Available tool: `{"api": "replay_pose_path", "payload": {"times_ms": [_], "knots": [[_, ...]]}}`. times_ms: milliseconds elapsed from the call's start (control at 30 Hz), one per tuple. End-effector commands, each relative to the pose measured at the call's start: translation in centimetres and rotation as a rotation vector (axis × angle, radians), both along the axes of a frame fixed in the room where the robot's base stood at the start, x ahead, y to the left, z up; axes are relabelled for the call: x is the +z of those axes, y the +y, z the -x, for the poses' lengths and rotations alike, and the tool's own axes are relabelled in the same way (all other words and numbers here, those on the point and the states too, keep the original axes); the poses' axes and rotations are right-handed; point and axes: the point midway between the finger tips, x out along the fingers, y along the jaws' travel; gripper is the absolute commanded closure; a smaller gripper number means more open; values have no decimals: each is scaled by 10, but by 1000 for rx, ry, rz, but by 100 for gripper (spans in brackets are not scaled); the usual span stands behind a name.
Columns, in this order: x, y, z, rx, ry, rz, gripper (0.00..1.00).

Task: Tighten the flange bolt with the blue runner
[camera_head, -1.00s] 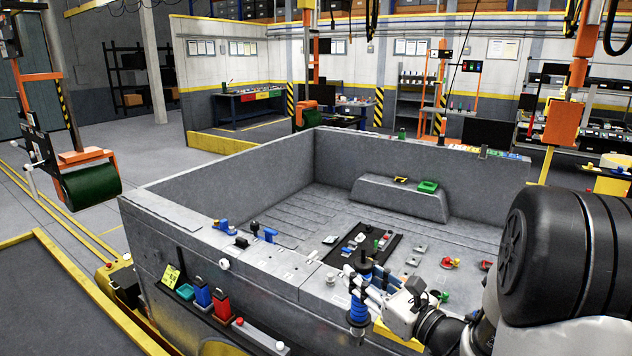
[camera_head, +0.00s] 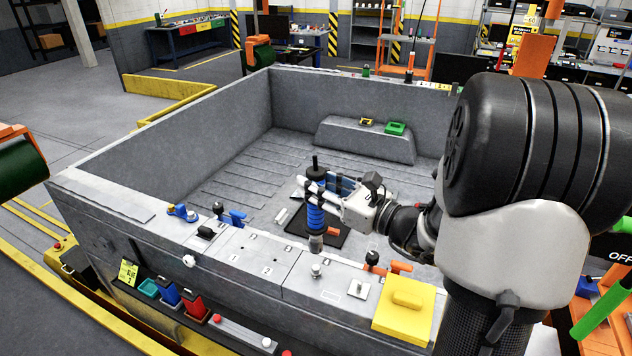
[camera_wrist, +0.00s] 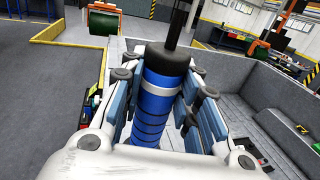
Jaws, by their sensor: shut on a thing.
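The blue runner (camera_head: 316,217), an upright ribbed blue tool with a black top and a grey lower end, is held in my gripper (camera_head: 318,190). The jaws are shut around its upper body, and the wrist view shows the blue runner (camera_wrist: 157,95) between the two fingers (camera_wrist: 162,105). A small silver bolt-like piece (camera_head: 316,269) stands on the near rim of the bed, just below the runner's lower end in the head view. A gap shows between them. I cannot tell for sure that this is the flange bolt. The runner's tip is hidden in the wrist view.
A yellow block (camera_head: 405,309) and a white plate (camera_head: 358,290) lie on the near rim. Orange-handled items (camera_head: 400,267) are beside them. Blue items (camera_head: 238,219) stand further left.

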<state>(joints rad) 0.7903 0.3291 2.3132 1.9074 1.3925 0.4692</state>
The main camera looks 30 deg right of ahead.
Motion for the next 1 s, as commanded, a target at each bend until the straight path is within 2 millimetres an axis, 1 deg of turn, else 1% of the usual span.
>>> {"api": "replay_pose_path", "payload": {"times_ms": [33, 167, 600, 733, 1000], "knots": [[2, -1, 1, -1, -6, 1, 100], [-5, -1, 0, 0, -4, 0, 100], [-45, -1, 0, 0, -4, 0, 100], [-48, -1, 0, 0, -5, 0, 100], [-48, -1, 0, 0, -6, 1, 100]]}}
